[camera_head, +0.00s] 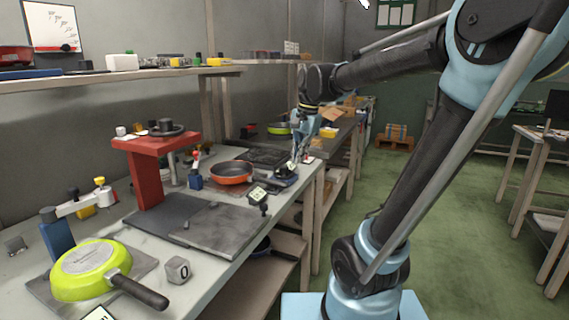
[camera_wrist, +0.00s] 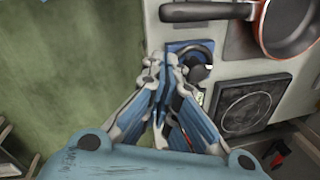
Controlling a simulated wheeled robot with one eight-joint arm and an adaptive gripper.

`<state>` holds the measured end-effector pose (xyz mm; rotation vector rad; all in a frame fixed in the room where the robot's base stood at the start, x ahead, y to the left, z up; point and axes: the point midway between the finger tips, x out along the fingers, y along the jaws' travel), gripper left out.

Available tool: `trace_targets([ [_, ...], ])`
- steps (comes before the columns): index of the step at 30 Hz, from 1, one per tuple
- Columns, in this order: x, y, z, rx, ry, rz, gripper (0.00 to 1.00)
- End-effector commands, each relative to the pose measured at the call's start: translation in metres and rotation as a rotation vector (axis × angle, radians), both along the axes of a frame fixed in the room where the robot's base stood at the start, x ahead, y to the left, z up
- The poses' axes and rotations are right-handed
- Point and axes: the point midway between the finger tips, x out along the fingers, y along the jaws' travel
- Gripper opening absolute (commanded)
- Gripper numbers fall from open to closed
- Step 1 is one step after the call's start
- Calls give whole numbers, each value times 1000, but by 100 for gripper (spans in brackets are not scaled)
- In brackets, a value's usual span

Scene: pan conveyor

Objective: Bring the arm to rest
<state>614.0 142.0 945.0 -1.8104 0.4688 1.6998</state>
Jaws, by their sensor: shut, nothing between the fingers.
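My gripper (camera_head: 295,160) hangs from the end of my arm, over the far part of the workbench near its front edge. In the wrist view my gripper (camera_wrist: 166,58) has its fingers together, with nothing held between them. A blue and black device (camera_head: 285,175) is on the bench below the fingers; it also shows just beyond the fingertips in the wrist view (camera_wrist: 200,48). I cannot tell the exact gap between fingertips and device.
An orange-red pan (camera_head: 231,179) sits left of my gripper; it also shows at upper right in the wrist view (camera_wrist: 285,38). A lime-green pan (camera_head: 88,268) lies upside down on the near bench. A red stand (camera_head: 150,172) rises behind.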

Motion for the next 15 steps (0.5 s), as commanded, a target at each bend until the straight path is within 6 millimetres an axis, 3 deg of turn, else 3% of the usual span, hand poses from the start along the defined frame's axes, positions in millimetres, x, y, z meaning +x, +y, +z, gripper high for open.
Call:
trace_targets([
  [6, -51, -52, -39, -58, -51, 172, 0],
  [15, -117, -105, -103, -150, -103, 419, 0],
])
